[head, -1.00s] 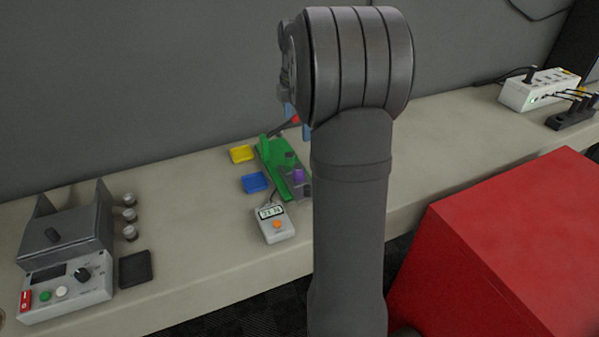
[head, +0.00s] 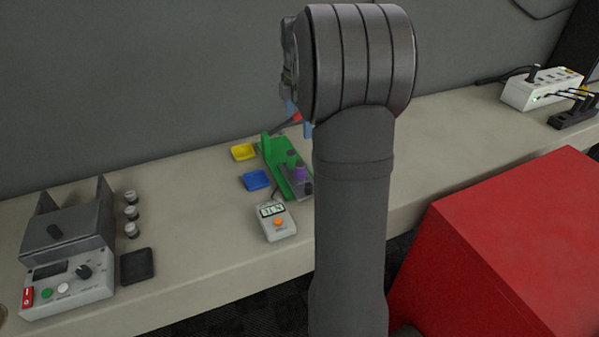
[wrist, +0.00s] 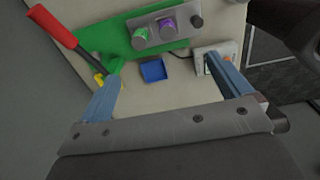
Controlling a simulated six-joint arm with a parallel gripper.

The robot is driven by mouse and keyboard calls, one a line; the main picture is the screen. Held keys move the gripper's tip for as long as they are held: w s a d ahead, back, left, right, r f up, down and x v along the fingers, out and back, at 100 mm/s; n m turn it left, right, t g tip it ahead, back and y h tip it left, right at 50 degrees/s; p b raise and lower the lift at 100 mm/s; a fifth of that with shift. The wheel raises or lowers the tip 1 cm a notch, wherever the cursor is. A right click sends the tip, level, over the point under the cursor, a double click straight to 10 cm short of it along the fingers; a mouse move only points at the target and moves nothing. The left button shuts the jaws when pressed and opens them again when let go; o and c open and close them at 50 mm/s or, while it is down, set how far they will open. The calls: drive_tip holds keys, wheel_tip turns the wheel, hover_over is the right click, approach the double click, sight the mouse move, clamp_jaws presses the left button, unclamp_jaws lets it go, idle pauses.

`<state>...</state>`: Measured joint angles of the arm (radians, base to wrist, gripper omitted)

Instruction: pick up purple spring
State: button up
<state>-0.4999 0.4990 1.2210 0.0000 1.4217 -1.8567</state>
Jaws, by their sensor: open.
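The purple spring (head: 301,174) stands on the grey block of a green fixture (head: 273,155) on the bench, just left of my arm in the head view. In the wrist view the purple spring (wrist: 168,26) sits on the grey block between a green piece (wrist: 140,36) and a black knob (wrist: 196,21). My gripper (wrist: 170,85) is open and empty, its two blue fingers wide apart. The spring lies beyond the fingertips in the wrist view, apart from both. In the head view my arm hides most of the gripper.
A blue tray (wrist: 153,71) and a yellow tray (head: 243,152) lie beside the fixture. A grey meter (head: 276,222) is in front of it, near the right finger in the wrist view. A red-handled lever (wrist: 52,26) extends from the fixture. A red box (head: 510,245) stands at right.

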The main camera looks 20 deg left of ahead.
drive_tip(key=c, duration=0.7)
drive_tip(key=shift+c, duration=0.2)
drive_tip(key=f+m, duration=0.3)
drive_tip(key=f, duration=0.2)
drive_tip(key=f+m, duration=0.3)
drive_tip(key=f, duration=0.2)
drive_tip(key=s+f+m, duration=0.1)
drive_tip(key=f+m, duration=0.2)
drive_tip(key=f, duration=0.2)
drive_tip(key=shift+s+d+f+m, duration=0.1)
drive_tip(key=shift+d+f+m, duration=0.2)
drive_tip(key=shift+d, duration=0.05)
